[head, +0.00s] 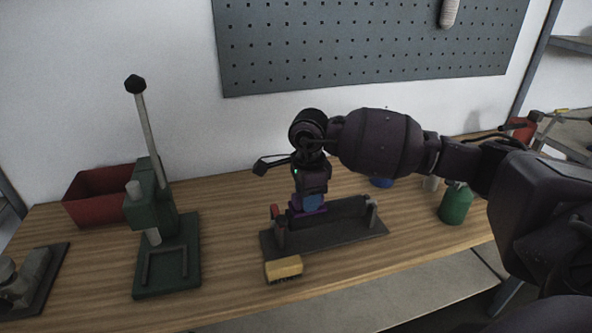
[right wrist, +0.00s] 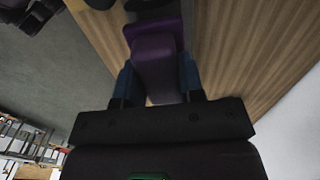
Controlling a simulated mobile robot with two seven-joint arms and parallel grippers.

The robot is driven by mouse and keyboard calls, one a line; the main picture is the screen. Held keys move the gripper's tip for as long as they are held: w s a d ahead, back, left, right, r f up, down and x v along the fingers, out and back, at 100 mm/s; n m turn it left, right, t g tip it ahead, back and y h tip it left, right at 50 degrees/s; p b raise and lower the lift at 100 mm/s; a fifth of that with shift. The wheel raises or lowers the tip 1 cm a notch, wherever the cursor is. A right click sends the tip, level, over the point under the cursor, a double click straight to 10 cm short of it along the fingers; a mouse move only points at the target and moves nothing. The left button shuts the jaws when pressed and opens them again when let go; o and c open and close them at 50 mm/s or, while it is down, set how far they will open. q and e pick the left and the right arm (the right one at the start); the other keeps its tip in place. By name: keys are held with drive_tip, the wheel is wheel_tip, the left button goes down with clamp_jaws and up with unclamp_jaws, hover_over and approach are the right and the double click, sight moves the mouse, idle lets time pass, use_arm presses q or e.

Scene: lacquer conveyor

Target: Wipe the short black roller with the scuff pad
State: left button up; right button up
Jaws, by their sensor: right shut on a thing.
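My right gripper (head: 311,203) points down over the roller stand and is shut on the purple scuff pad (head: 307,215). In the right wrist view the pad (right wrist: 157,65) sits between the blue fingers of the gripper (right wrist: 160,80). The short black roller (head: 347,208) lies across two posts on a dark base plate (head: 340,244). The pad is at the roller's left part and hides some of it; whether they touch I cannot tell. My left gripper is not in view.
A yellow brush (head: 284,268) lies at the plate's front left edge. A green press (head: 160,225) and a red bin (head: 98,195) stand to the left. A green bottle (head: 456,204) stands to the right. Bare wood lies between press and plate.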

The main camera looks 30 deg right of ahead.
wheel_tip(320, 180, up, 3)
drive_tip(key=shift+r+p, duration=0.15)
drive_tip(key=shift+p, duration=0.5)
drive_tip(key=shift+r, duration=0.75)
drive_tip(key=shift+r+p, duration=0.9)
drive_tip(key=shift+r, duration=0.8)
